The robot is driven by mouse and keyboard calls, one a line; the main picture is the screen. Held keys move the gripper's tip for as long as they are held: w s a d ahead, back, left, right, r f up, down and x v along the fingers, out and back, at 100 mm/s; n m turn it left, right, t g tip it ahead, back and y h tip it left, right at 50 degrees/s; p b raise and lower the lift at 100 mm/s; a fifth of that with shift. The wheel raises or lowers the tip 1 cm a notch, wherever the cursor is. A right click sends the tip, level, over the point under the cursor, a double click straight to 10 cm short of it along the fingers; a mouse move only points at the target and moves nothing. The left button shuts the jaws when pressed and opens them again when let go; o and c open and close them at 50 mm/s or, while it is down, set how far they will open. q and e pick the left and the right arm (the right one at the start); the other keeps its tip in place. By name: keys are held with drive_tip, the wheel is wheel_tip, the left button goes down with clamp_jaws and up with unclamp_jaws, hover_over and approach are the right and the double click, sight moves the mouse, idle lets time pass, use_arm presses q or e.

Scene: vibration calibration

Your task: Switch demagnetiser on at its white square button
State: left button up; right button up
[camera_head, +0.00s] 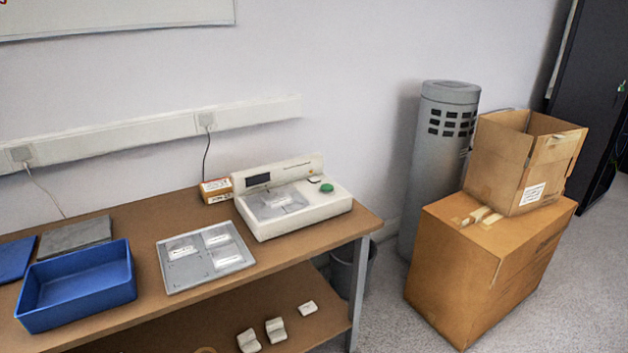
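A cream-white bench device (325,209), which looks like the demagnetiser, stands at the right end of the wooden table. It has a small dark display (258,180) on its raised back panel and a grey plate (277,203) on top. A round green button (327,187) sits on its right side. A small pale spot (315,179) lies just behind the green button; I cannot tell whether it is a white square button. Neither of my grippers is in view.
The wooden table (144,230) also bears a grey tray with white labels (205,257), a blue bin (77,290) and a small orange-white box (216,190). Small white pieces (276,330) lie on the lower shelf. Cardboard boxes (490,265) and a grey cylinder (433,170) stand right.

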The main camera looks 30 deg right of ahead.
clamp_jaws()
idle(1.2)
